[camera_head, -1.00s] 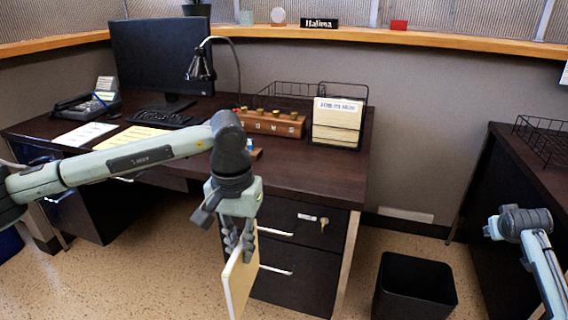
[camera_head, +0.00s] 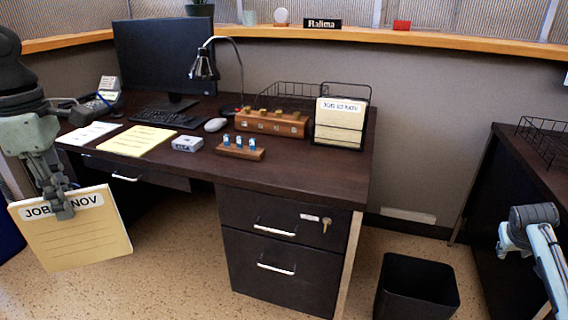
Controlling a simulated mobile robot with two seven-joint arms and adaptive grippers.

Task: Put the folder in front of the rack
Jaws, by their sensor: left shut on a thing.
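My left gripper (camera_head: 62,200) is shut on the top edge of a cream folder (camera_head: 75,236) with a label whose readable parts are "JOB" and "NOV". The folder hangs in the air at the lower left, in front of the desk, its label partly covered by the fingers. The rack (camera_head: 368,118) is a black wire stand at the desk's right end, holding cream folders (camera_head: 339,122), the front one labelled "JOB ID NOV". My right arm (camera_head: 535,235) shows at the right edge; its fingers are not visible.
The desk (camera_head: 300,170) bears a lamp (camera_head: 204,66), a wooden block with knobs (camera_head: 270,122), a small holder with blue-topped items (camera_head: 240,151), a mouse, a small box and papers. A black bin (camera_head: 417,285) stands right of the drawers. The desk's front right top is clear.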

